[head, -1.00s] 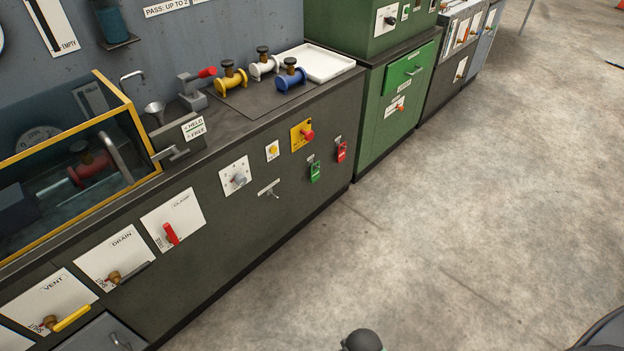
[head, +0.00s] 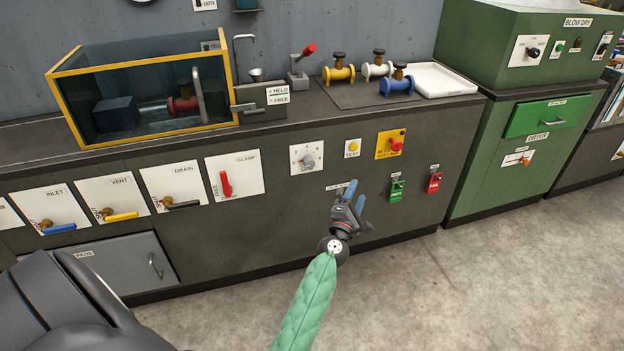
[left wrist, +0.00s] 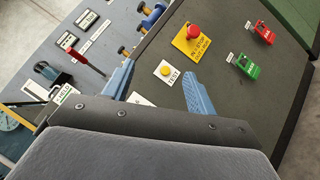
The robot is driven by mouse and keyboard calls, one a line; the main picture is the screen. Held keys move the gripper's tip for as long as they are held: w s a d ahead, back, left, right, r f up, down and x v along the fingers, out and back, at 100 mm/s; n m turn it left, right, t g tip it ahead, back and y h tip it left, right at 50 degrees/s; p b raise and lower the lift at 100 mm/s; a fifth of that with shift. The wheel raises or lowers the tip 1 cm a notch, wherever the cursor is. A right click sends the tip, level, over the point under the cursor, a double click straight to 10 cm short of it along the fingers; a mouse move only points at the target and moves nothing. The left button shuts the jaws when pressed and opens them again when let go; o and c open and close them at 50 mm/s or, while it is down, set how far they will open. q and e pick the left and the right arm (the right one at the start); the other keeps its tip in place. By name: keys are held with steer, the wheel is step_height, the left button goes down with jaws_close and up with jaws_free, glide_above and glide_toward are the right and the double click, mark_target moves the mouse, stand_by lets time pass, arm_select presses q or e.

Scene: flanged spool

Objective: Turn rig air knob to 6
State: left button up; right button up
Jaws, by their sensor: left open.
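A round grey knob (head: 308,160) sits on a white dial plate on the dark bench front, between the red clamp lever and the yellow test button. The plate's markings are too small to read, so its setting cannot be told. My left gripper (head: 350,194) is open and empty, below and right of the knob, in front of the bench panel. In the left wrist view the blue fingers of my left gripper (left wrist: 160,92) are spread apart. A corner of a white plate (left wrist: 140,99) shows between them; the knob is hidden there. My right gripper is out of view.
A yellow test button (head: 352,147) and red stop button (head: 396,144) are right of the knob. Left are the red clamp lever (head: 225,184) and several valve handles. Floor in front is clear.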

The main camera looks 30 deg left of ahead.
arm_select(q)
steer(key=w+a+n+g+y+b, duration=0.3)
steer(key=a+n+y, duration=0.55)
steer(key=n, duration=0.25)
steer(key=n+g+y+b, duration=0.25)
steer(key=n+g, duration=0.35)
steer(key=n, duration=0.4)
glide_toward(310, 164)
steer(key=x, duration=0.2)
steer(key=shift+x, duration=3.9)
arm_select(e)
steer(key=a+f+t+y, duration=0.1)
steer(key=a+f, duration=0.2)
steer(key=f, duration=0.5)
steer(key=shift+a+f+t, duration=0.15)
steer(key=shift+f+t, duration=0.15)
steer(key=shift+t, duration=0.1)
arm_select(q)
steer(key=shift+f, duration=0.15)
steer(key=shift+c, duration=0.3)
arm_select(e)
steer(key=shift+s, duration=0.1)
arm_select(q)
steer(key=c, duration=0.9)
steer(key=shift+c, duration=0.2)
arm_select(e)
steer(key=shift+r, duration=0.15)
